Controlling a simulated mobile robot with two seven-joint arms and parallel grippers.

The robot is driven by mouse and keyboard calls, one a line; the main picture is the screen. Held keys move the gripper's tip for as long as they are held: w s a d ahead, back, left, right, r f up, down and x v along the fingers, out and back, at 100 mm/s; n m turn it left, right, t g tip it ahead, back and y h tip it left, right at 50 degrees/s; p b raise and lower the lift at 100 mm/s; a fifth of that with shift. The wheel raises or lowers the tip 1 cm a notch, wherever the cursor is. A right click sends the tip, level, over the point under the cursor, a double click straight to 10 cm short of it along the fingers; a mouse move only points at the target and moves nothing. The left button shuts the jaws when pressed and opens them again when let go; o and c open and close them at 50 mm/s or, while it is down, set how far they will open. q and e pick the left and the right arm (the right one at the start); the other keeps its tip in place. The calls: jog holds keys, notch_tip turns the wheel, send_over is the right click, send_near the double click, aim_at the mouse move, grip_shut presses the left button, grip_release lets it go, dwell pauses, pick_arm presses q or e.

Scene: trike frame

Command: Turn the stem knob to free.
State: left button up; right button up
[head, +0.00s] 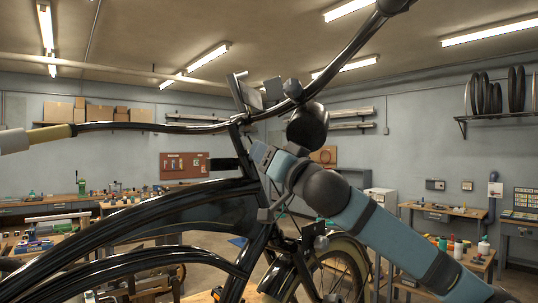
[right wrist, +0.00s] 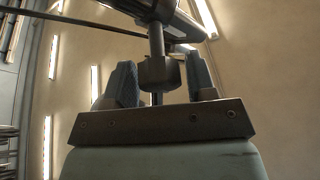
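The black trike frame (head: 180,215) fills the left and middle of the head view, with its handlebar (head: 175,128) and dark stem (head: 240,130). My right gripper (head: 262,153) is beside the stem, below the handlebar; its fingertips are hard to make out there. In the right wrist view, a dark, rounded knob (right wrist: 158,73) on a post sits between the two blue-grey fingers of the right gripper (right wrist: 160,80). The fingers are apart, with a gap at the right finger; I cannot tell whether the left one touches. The knob is not clear in the head view. My left gripper is out of view.
A round black part (head: 307,125) and the handlebar's right side are close to my right wrist. The front wheel (head: 340,265) is below my right arm. Workbenches with tools, including one at the right (head: 440,213), stand farther back.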

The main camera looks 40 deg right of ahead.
jog(key=c, duration=0.6)
